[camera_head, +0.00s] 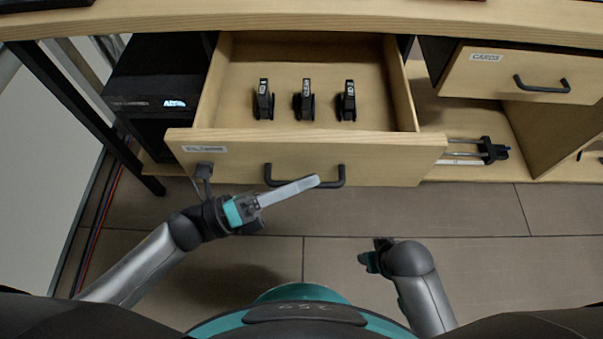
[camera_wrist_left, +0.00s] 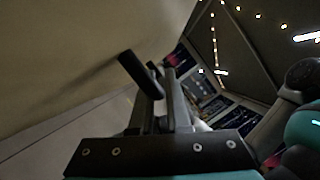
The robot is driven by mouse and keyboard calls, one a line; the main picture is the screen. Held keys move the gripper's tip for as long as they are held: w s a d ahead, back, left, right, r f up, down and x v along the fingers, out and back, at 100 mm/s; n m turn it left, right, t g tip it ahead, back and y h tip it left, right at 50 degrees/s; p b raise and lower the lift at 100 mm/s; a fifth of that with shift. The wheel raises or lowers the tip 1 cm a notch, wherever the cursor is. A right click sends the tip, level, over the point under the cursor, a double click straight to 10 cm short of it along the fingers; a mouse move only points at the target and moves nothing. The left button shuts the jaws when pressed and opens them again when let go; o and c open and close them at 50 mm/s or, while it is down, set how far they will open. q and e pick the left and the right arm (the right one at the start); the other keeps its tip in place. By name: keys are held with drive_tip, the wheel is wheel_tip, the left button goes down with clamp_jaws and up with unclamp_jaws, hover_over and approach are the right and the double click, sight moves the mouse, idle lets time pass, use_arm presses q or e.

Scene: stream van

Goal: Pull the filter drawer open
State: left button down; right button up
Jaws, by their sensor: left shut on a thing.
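The filter drawer (camera_head: 395,158) is wooden and stands pulled out from under the worktop in the head view. A partly legible label (camera_head: 205,149) is on the left of its front. Its dark bar handle (camera_head: 334,184) is at the middle of the front. My left gripper (camera_head: 310,183) reaches the handle from the left and is shut on it. The handle also shows as a dark bar in the left wrist view (camera_wrist_left: 138,73), between the fingers. My right gripper (camera_head: 372,258) is low, away from the drawer; its fingers are too small to judge.
Three black clip-like items (camera_head: 305,103) stand inside the drawer. A closed drawer labelled CARDS (camera_head: 515,78) is at the upper right. A black box (camera_head: 155,85) with a lit logo is on the left. The tiled floor (camera_head: 480,225) in front is clear.

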use_arm(q)
drive_tip(key=c, duration=0.9)
unclamp_jaws()
drive_tip(key=shift+s+a+f, duration=0.15)
drive_tip(key=shift+a+f, duration=0.05)
drive_tip(key=shift+a, duration=0.3)
drive_tip(key=v, duration=1.4)
drive_tip(key=shift+a+r+p, duration=0.1)
drive_tip(key=shift+a+p, duration=0.05)
drive_tip(key=shift+p, duration=0.25)
use_arm(e)
drive_tip(key=shift+s+f, duration=0.3)
drive_tip(key=shift+f, duration=0.45)
drive_tip(key=shift+s, duration=0.1)
